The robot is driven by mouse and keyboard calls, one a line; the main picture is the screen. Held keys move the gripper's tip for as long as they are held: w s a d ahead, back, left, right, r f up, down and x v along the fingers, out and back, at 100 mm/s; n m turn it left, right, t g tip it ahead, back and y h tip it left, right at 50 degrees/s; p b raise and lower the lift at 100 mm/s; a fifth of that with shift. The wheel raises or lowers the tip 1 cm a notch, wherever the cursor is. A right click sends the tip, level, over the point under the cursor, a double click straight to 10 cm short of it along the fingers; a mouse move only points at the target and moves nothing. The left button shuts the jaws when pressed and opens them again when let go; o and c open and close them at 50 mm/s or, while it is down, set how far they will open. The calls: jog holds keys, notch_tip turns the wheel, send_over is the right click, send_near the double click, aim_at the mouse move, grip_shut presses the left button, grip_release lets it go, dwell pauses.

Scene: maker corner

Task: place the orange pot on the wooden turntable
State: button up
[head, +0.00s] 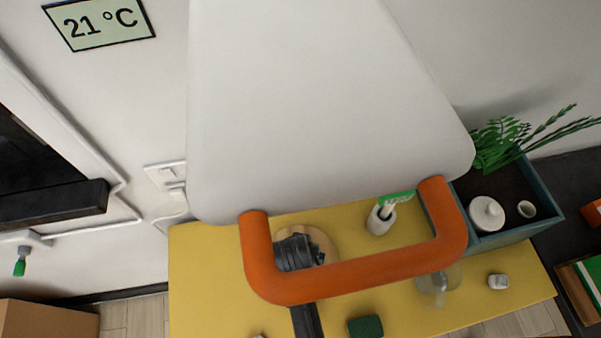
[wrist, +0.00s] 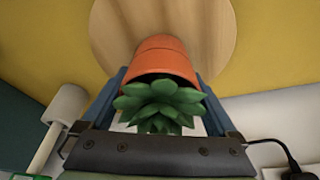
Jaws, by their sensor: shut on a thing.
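The orange pot (wrist: 162,60), with a green succulent (wrist: 162,105) in it, is between the blue fingers of my gripper (wrist: 161,76) in the wrist view. My gripper is shut on it. The round wooden turntable (wrist: 218,35) lies behind the pot in that view, so the pot is over its disc. I cannot tell whether the pot touches the disc. In the head view only part of the turntable (head: 327,244) shows, beside a dark part of my arm and behind an orange bar. The pot is hidden there.
The turntable is on a yellow table (head: 205,275). A white container with a green tag (head: 380,220) stands close to its right. A teal planter box (head: 507,236) holds a plant and a white lidded jar (head: 487,214). A dark green block (head: 366,326) lies near the front.

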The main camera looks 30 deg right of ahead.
jog(key=o, duration=1.3)
jog(key=shift+f, duration=0.1)
jog(key=shift+o, duration=0.2)
jog(key=v, duration=1.2)
jog(key=shift+s, duration=0.1)
